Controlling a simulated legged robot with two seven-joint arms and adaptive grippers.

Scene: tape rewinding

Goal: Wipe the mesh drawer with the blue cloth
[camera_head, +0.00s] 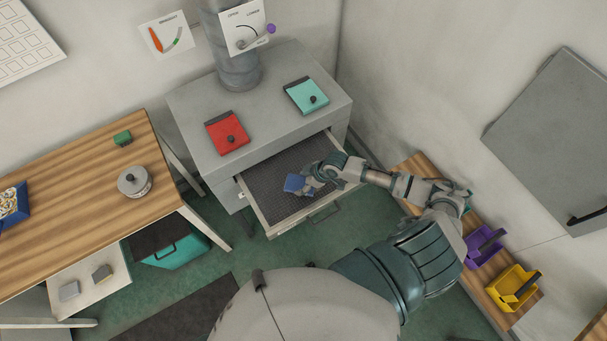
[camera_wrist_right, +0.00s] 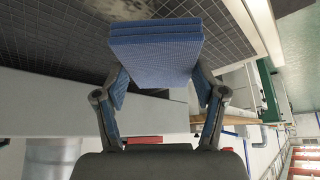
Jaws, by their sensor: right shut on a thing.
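The mesh drawer (camera_head: 268,178) is pulled out from the grey cabinet (camera_head: 190,121), with a dark gridded bottom and pale walls. Its mesh (camera_wrist_right: 60,38) also fills the upper left of the right wrist view. My right gripper (camera_head: 309,185) is over the drawer, shut on the folded blue cloth (camera_head: 294,184). In the right wrist view the cloth (camera_wrist_right: 155,50) sits between the two fingers, close to the mesh; I cannot tell whether it touches. My left gripper is not in view.
A red box (camera_head: 226,132) and a teal box (camera_head: 305,96) lie on the cabinet top. A wooden table (camera_head: 80,200) stands at left with a grey round container (camera_head: 133,181) and a green block (camera_head: 122,138). Purple (camera_head: 482,246) and yellow (camera_head: 512,288) bins stand at right.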

